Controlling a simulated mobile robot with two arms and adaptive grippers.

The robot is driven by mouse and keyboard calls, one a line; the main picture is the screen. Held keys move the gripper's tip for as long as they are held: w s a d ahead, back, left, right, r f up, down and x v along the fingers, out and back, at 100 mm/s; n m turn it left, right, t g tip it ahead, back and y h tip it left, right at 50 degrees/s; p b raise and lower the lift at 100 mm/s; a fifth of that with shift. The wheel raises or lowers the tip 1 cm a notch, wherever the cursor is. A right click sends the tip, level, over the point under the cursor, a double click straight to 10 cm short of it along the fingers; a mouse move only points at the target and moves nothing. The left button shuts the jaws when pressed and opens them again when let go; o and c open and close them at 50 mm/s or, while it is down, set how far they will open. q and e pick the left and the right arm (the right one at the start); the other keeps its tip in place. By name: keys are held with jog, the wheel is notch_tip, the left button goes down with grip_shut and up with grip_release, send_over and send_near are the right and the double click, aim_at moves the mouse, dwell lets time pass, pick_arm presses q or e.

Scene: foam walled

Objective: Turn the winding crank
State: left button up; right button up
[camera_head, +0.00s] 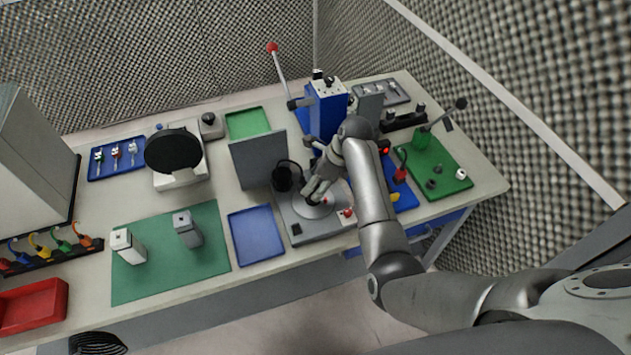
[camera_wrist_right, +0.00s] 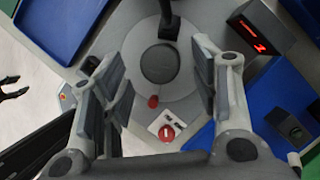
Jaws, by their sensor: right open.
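The winding unit is a grey base plate (camera_head: 296,228) on the bench with a light grey disc (camera_head: 312,210) on it. In the right wrist view the disc (camera_wrist_right: 130,75) carries a dark round hub (camera_wrist_right: 160,63) and a small red knob (camera_wrist_right: 153,101) near its edge. I cannot clearly make out the crank's arm. My right gripper (camera_head: 315,190) is just above the disc; in its wrist view its open fingers (camera_wrist_right: 150,62) stand on either side of the hub, with nothing between them gripped.
A red dial on a white panel (camera_wrist_right: 160,127) and a red digital display (camera_wrist_right: 255,28) flank the disc. A black spool (camera_head: 283,178) and grey upright panel (camera_head: 258,158) stand at left. A blue press (camera_head: 325,108) is behind. An empty blue tray (camera_head: 256,234) lies left.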

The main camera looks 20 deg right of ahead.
jog(key=shift+w+a+f, duration=0.15)
jog(key=shift+a+f, duration=0.05)
jog(key=shift+f, duration=0.4)
jog(key=c, duration=1)
jog(key=shift+n, duration=0.5)
jog(key=shift+c, duration=0.2)
